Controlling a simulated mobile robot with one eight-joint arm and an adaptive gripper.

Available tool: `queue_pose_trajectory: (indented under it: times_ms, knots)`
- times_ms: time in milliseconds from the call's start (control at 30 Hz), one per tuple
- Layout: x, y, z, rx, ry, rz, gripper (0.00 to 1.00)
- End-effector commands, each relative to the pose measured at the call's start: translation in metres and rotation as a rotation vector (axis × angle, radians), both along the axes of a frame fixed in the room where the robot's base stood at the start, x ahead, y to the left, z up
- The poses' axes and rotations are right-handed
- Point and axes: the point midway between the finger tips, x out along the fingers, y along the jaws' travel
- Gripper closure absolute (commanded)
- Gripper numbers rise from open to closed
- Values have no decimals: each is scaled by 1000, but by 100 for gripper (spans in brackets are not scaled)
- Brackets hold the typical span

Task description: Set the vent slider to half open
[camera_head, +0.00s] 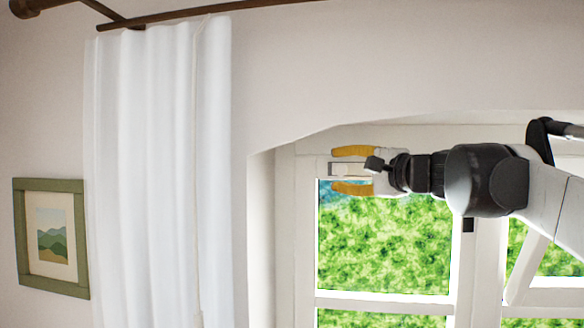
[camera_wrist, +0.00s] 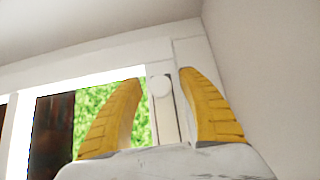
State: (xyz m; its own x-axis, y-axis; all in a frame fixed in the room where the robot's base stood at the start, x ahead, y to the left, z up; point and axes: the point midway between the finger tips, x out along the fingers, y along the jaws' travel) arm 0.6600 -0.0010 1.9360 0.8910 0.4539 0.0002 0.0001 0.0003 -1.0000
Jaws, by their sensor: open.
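A pale vent strip (camera_head: 340,169) sits at the upper left corner of the window frame in the head view. In the wrist view, the vent slider shows as a round whitish knob (camera_wrist: 161,86) near the top of a narrow upright plate (camera_wrist: 164,118). My gripper (camera_head: 335,170) is open, with one yellow finger above the strip and one below it. In the wrist view my gripper (camera_wrist: 161,78) has one finger on each side of the knob, with gaps visible. I cannot tell how deep the knob lies between the fingers. The plate's lower end is hidden by my gripper.
The white window frame (camera_head: 306,230) and glass with greenery (camera_head: 385,245) lie around and below my gripper. The recess wall (camera_wrist: 250,65) rises close on the right in the wrist view. A white curtain (camera_head: 160,160) and a green-framed picture (camera_head: 52,236) are at left.

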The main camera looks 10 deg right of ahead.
Motion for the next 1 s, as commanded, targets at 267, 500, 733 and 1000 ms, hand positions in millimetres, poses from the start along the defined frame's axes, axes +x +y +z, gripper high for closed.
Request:
queue_pose_trajectory:
  times_ms: [267, 500, 733, 1000]
  knots:
    - [1, 0, 0, 0, 0, 0, 60]
    - [1, 0, 0, 0, 0, 0, 100]
    - [0, -1, -1, -1, 0, 0, 100]
    - [-11, -41, -1, -2, 1, -3, 100]
